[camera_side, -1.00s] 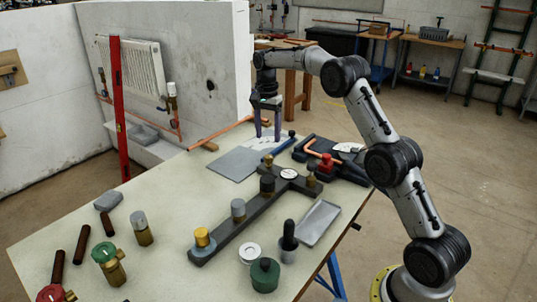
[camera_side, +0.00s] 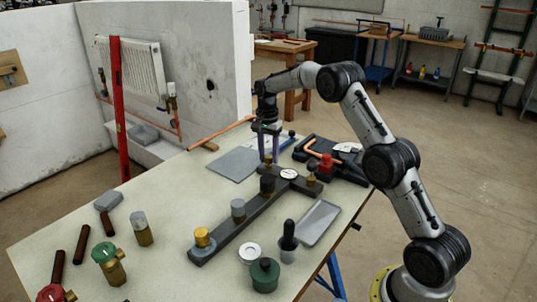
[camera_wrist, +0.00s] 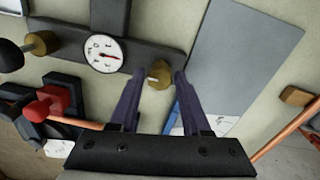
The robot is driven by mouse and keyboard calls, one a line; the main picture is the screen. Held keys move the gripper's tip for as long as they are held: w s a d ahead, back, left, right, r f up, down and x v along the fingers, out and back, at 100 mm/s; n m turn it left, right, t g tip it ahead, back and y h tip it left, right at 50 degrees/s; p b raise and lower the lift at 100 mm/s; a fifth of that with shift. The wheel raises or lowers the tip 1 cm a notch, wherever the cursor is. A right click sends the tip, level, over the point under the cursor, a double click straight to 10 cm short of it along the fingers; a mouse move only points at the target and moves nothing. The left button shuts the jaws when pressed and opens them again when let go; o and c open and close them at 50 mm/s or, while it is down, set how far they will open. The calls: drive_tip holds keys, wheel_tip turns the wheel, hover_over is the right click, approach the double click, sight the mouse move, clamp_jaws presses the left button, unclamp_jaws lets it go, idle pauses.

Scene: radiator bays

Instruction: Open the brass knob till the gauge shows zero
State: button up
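The brass knob (camera_wrist: 157,75) sits at one end of the dark crossbar (camera_wrist: 65,36), beside the gauge. It has a light mark on its top. The gauge (camera_wrist: 103,53) is a round white dial, and its red needle points to the right in the wrist view; its figures are too small to read surely. The gauge also shows in the side view (camera_side: 289,174). My gripper (camera_wrist: 159,74) is open, with its purple fingers on either side of the knob and small gaps visible. In the side view my gripper (camera_side: 268,160) is low over the crossbar's far end, mostly hiding the knob.
A second brass fitting (camera_wrist: 42,42) stands at the crossbar's other end. A red-capped valve (camera_wrist: 54,99) with copper pipe lies nearby. A grey plate (camera_side: 234,164) lies left of my gripper. Several valves and a grey tray (camera_side: 318,222) occupy the table's near part.

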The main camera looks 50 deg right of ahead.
clamp_jaws()
drive_tip(key=shift+n, duration=0.3)
drive_tip(key=n, duration=0.9)
drive_tip(key=shift+r+n, duration=0.1)
drive_tip(key=shift+n, duration=0.3)
drive_tip(key=n, duration=0.4)
drive_tip(key=shift+a+n, duration=0.1)
drive_tip(key=shift+n, duration=0.2)
drive_tip(key=n, duration=0.4)
drive_tip(key=shift+n+t, duration=0.3)
